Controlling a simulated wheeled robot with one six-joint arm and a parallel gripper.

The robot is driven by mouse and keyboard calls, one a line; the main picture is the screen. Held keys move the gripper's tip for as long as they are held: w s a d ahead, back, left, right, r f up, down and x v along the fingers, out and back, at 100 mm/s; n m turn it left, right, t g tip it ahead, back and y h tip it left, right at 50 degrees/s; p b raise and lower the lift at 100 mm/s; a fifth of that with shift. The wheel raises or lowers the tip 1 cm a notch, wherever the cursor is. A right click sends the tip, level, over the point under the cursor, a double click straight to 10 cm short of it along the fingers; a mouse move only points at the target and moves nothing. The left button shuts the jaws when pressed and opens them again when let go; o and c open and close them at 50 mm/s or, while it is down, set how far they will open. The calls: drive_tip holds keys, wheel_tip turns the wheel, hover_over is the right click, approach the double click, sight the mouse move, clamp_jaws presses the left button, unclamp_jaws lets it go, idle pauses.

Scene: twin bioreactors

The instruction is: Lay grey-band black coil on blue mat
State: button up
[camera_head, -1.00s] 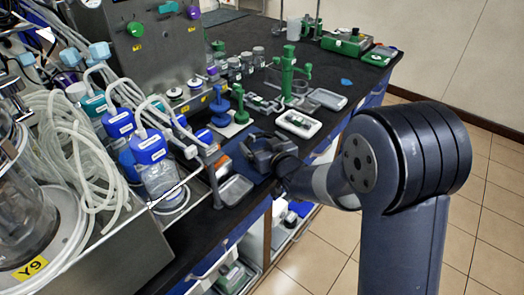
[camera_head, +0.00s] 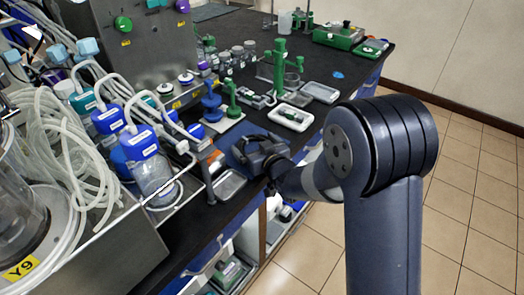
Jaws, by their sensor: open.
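My gripper (camera_head: 250,153) is open, low over the blue mat (camera_head: 234,139) near the front edge of the black bench. The gripper covers much of the mat. I cannot make out the grey-band black coil; dark shapes around the fingers blend together, and I cannot tell whether a coil lies there. No coil is clearly seen between the fingers.
A grey metal tray (camera_head: 230,186) lies left of the gripper, beside an orange-topped post (camera_head: 209,157). A blue stand (camera_head: 212,103), a green stand (camera_head: 280,65) and a white tray (camera_head: 291,117) are behind. Bioreactor bottles and tubing crowd the left.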

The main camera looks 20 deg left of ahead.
drive_tip(key=b+v, duration=0.1)
drive_tip(key=v, duration=1.1)
drive_tip(key=shift+r, duration=0.15)
